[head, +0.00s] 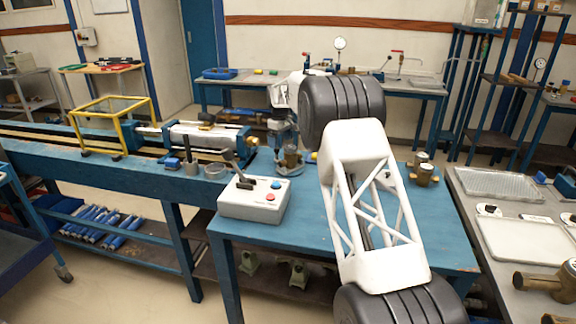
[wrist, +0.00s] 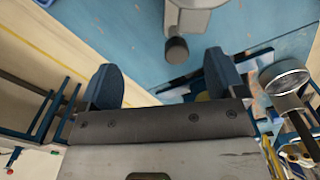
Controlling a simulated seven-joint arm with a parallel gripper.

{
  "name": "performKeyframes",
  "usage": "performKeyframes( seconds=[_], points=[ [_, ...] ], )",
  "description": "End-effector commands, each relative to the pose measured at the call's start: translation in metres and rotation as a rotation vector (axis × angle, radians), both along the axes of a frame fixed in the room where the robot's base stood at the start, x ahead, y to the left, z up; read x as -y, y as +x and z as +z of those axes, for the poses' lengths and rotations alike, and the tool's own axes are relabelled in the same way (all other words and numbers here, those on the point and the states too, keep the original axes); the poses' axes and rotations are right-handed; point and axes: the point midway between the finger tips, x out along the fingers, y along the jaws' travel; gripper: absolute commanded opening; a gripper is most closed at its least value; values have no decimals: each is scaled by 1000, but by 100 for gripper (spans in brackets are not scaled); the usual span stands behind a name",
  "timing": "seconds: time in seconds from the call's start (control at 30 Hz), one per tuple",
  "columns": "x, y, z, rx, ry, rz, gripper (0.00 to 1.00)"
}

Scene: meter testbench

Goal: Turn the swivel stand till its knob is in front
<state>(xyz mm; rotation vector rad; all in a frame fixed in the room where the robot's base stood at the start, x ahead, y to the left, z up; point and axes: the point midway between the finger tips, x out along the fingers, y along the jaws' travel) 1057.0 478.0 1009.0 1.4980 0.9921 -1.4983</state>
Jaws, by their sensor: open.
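In the wrist view, a grey metal body with a stubby dark knob (wrist: 177,50), which looks like part of the swivel stand (wrist: 190,16), sits at the top centre above the blue bench top. The knob points down the picture, towards my gripper. My gripper (wrist: 162,68) is open, with its two dark blue fingers apart on either side below the knob. Nothing shows held between them. In the head view, a small stand (head: 290,170) with a brass-coloured piece is beside my arm, partly hidden. The knob cannot be made out there.
A grey control box (head: 254,198) with a lever stands at the bench's front left. Brass fittings (head: 424,174) stand right of my arm. A round glass-faced part (wrist: 285,78) is at the right in the wrist view. The blue bench (head: 300,222) is clear in front.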

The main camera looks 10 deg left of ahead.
Motion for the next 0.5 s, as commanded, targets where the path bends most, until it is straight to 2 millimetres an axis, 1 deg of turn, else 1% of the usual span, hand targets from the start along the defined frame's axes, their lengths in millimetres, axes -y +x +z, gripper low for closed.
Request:
performKeyframes(
  seconds=[0.5],
  points=[
    [0, 0, 28, 0, 0, 0, 89]
  ],
)
